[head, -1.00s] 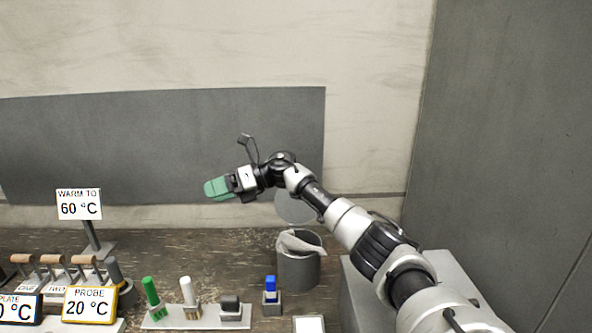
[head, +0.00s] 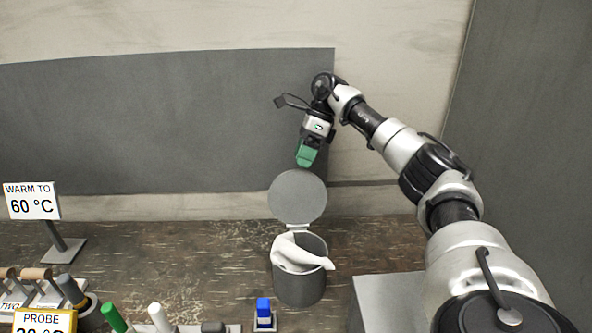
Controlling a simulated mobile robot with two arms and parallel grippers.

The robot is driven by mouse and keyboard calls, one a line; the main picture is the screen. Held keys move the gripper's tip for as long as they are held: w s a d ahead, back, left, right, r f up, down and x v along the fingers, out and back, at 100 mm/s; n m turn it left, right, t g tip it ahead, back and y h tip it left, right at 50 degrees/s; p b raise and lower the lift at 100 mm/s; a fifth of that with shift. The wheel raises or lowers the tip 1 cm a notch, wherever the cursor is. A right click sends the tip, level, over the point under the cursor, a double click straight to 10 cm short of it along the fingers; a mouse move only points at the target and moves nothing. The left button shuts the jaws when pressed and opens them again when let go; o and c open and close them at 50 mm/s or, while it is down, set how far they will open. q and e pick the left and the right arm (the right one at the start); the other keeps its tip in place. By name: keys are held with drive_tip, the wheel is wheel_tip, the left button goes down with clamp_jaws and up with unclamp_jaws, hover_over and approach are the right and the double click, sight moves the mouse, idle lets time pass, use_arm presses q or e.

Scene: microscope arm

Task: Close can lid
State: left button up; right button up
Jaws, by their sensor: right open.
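The grey can (head: 298,289) stands on the worn table at the middle of the head view, with a crumpled white cloth or paper (head: 297,252) sticking out of its top. Its round grey lid (head: 297,197) is up, standing open on a hinge at the can's back rim. My right gripper (head: 306,155), with green fingers, is just above the lid's top edge in the picture and points down. It is empty; whether it touches the lid I cannot tell, but a small gap shows. My left gripper is not in view.
A blue-capped item (head: 264,308) stands in a small holder left of the can. A grey box (head: 388,300) is at its right. A "WARM TO 60 °C" sign (head: 33,201), a probe sign (head: 44,321) and green and white pens (head: 115,318) are at the left. The table behind the pens is clear.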

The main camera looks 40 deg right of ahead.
sight(296, 173)
drive_tip(key=shift+p+x, duration=0.5)
drive_tip(key=shift+x, duration=2.05)
drive_tip(key=shift+w, duration=0.15)
drive_tip(key=shift+r, duration=0.1)
drive_tip(key=c, duration=1.1)
